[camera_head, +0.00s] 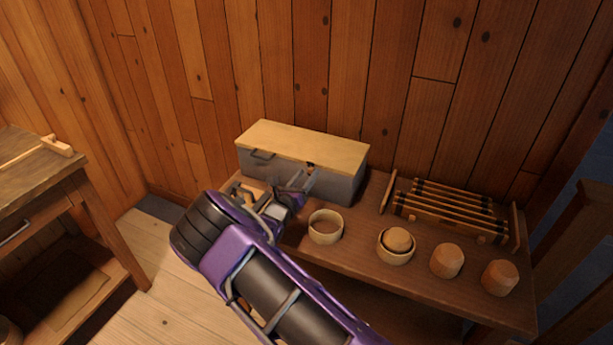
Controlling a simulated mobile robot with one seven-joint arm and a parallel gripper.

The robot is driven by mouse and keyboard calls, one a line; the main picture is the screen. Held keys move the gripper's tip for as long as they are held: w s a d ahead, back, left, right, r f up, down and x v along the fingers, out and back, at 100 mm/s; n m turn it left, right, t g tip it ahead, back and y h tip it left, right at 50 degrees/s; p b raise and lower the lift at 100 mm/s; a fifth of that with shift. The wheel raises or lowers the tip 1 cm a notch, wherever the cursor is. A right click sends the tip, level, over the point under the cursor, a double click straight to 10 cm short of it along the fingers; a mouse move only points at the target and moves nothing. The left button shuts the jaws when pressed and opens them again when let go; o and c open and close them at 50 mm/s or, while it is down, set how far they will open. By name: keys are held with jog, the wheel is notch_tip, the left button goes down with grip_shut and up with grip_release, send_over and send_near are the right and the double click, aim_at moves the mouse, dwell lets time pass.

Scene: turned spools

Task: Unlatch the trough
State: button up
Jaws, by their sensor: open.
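The trough (342,186) is a grey box with a pale wooden lid (305,142), standing against the back wall on the long bench. The lid lies closed on it. A small dark handle (262,155) shows at the left of its front. A small dark fitting (311,166), perhaps the latch, shows near the middle under the lid's front edge. My gripper (298,181) is open in front of the trough, just below that fitting. My arm hides part of the trough's front, and I cannot tell whether the fingers touch it.
On the bench (375,281) stand an empty round wooden cup (326,228), a cup with a rounded piece in it (396,243) and two wooden pieces (447,260). A slatted rack (450,213) stands at the right. Another table (35,178) is at the left.

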jog(key=shift+w, duration=0.2)
grip_shut()
jog(key=shift+d+m, duration=0.15)
jog(key=shift+m, duration=0.25)
jog(key=m+b, duration=0.1)
jog(key=m, duration=0.2)
jog(key=d+f+m+b, duration=0.1)
jog(key=m+b, duration=0.1)
jog(key=m, duration=0.2)
jog(key=f+m+b, duration=0.1)
jog(key=m, duration=0.2)
jog(key=shift+s+d+f, duration=0.25)
jog(key=shift+s+d, duration=0.1)
jog(key=shift+m+b, duration=0.3)
jog(key=shift+m, duration=0.1)
